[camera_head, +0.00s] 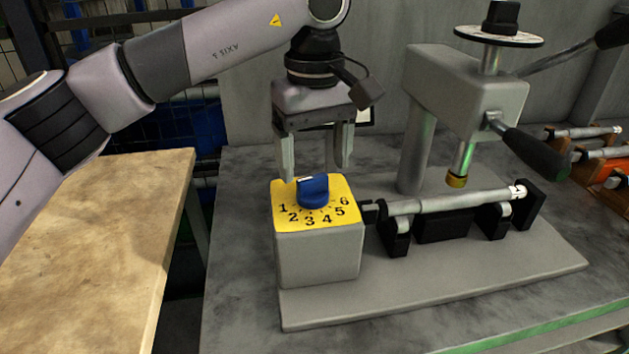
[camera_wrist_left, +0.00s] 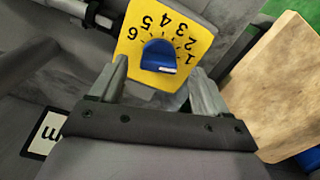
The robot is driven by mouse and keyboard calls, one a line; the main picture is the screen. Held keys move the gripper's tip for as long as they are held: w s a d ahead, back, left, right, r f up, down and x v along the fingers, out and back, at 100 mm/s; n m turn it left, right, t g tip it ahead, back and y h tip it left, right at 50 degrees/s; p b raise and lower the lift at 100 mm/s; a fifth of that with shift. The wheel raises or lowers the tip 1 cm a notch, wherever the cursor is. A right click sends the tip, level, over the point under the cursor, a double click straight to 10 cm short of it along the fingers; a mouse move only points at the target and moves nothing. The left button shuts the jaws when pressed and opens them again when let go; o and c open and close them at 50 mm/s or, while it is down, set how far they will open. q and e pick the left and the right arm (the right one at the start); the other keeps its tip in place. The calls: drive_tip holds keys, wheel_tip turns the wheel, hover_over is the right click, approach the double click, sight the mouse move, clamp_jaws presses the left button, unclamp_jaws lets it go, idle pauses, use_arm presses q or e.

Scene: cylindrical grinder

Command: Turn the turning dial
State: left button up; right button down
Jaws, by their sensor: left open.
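The blue turning dial (camera_head: 313,192) sits on a yellow plate (camera_head: 284,215) numbered 1 to 6, on top of a grey box (camera_head: 318,256). A white mark shows on the dial's top at its far left side. My left gripper (camera_head: 316,172) is open and points down just above and behind the dial, apart from it as far as I can tell. My right gripper does not show.
A grey grinder head (camera_head: 465,90) with a lever stands right of the dial box. A metal shaft (camera_head: 450,201) rests on black supports beside it. A wooden table top (camera_head: 90,240) is at the left. Orange holders with shafts (camera_head: 606,153) are at far right.

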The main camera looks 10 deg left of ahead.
sight(316, 179)
use_arm(q)
drive_tip(key=shift+f, duration=2.3)
drive_tip(key=c, duration=1)
drive_tip(key=shift+o, duration=0.2)
drive_tip(key=shift+n, duration=0.3)
drive_tip(key=shift+w+d+n, duration=0.1)
drive_tip(key=shift+w+n, duration=0.05)
drive_tip(key=shift+n, duration=2.45)
drive_tip(key=o, duration=1)
drive_tip(key=shift+c, duration=0.2)
